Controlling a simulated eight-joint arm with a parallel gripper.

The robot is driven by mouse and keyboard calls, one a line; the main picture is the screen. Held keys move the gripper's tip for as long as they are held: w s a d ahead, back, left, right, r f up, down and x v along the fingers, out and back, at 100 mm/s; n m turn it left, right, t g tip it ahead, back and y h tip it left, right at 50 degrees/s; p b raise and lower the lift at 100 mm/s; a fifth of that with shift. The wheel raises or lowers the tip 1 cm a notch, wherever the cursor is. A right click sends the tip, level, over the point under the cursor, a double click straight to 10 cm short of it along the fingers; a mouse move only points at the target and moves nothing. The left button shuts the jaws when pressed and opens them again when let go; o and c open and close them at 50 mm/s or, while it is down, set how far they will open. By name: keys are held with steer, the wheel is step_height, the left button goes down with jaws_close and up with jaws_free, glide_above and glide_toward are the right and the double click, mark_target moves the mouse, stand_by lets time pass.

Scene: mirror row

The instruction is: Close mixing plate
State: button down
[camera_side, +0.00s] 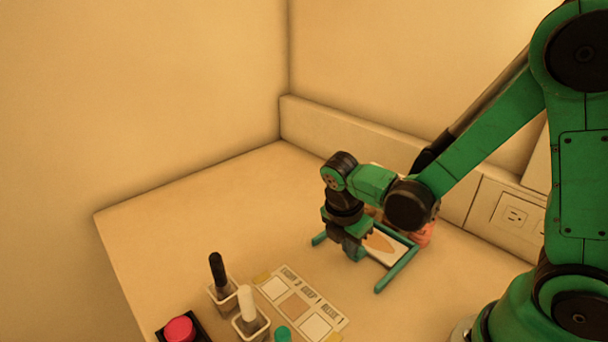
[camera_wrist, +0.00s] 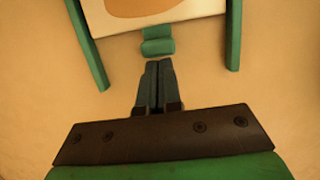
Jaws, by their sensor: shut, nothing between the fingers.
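The mixing plate is a white slab with an orange-brown patch. In the side view the plate (camera_side: 387,245) lies between two green rails, partly hidden by my arm. In the wrist view the plate (camera_wrist: 190,8) is cut off by the top edge, with a green tab (camera_wrist: 158,46) at the middle of its near edge. My gripper (camera_wrist: 158,64) is shut and empty, with its fingertips just short of the tab; I cannot tell whether they touch it. In the side view my gripper (camera_side: 355,252) points down at the plate's near side.
The green rails (camera_side: 397,269) stick out past the plate on both sides. A reddish object (camera_side: 424,235) stands behind it. The table's left is clear.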

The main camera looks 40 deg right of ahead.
steer(key=shift+d, duration=0.45)
steer(key=shift+a, duration=0.5)
steer(key=a, duration=0.3)
steer(key=shift+a, duration=0.25)
steer(key=v, duration=1)
steer(key=d+m+t+y, duration=0.1)
steer(key=m+t, duration=0.1)
steer(key=m, duration=0.4)
steer(key=d+r+m+t+y, duration=0.1)
steer(key=d+m+t, duration=0.1)
steer(key=m, duration=0.4)
steer(key=s+d+m+t, duration=0.1)
steer(key=m+t, duration=0.2)
steer(key=m, duration=0.2)
steer(key=shift+d+r+m+y, duration=0.3)
steer(key=shift+r+m+y, duration=0.05)
steer(key=shift+m+y, duration=0.05)
